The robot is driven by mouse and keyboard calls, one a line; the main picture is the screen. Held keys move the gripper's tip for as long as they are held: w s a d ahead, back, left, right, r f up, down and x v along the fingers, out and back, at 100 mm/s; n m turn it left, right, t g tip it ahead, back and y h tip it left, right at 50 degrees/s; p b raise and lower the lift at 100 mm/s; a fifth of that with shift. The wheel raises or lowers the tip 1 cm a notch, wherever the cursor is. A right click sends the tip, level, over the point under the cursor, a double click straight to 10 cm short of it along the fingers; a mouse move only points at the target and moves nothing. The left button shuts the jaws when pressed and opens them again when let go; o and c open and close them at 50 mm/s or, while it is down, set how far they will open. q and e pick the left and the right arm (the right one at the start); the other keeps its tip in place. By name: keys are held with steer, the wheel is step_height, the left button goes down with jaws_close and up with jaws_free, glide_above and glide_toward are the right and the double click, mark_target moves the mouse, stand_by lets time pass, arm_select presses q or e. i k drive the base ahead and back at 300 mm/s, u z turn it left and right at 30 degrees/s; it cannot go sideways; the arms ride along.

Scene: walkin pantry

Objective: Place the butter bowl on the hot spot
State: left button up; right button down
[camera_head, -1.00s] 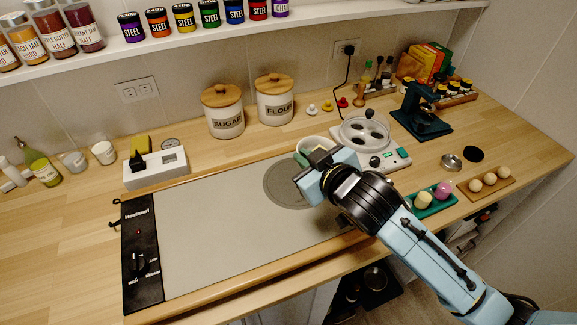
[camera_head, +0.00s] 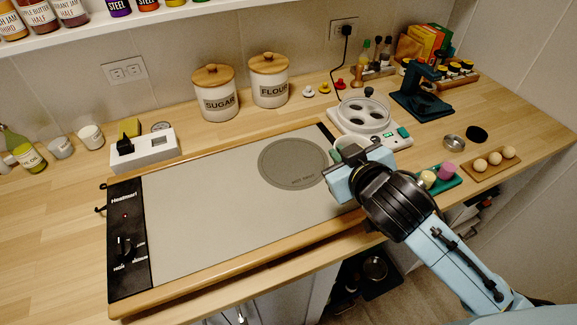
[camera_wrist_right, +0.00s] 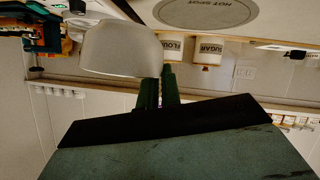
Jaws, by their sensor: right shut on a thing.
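The hot spot (camera_head: 292,163) is a dark grey circle on the right part of the pale warming plate (camera_head: 205,205). It is bare and fully in view, and its edge also shows at the top of the right wrist view (camera_wrist_right: 207,10). My right gripper (camera_head: 340,162) is beside the plate's right end, right of the hot spot. It is shut on the pale butter bowl (camera_head: 337,143), which is mostly hidden behind the gripper in the head view. In the right wrist view the bowl (camera_wrist_right: 120,48) is at the fingertips. Its contents are hidden. My left gripper is not in view.
A green tray (camera_head: 440,180) and an egg board (camera_head: 490,165) lie to the right. Sugar (camera_head: 215,95) and flour (camera_head: 269,82) canisters stand behind the plate. The plate's middle is clear.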

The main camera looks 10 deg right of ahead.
mark_target(293, 161)
steer(key=u, duration=1.05)
steer(key=k, duration=1.75)
steer(key=z, duration=0.75)
steer(key=i, duration=1.65)
steer(key=u, duration=0.05)
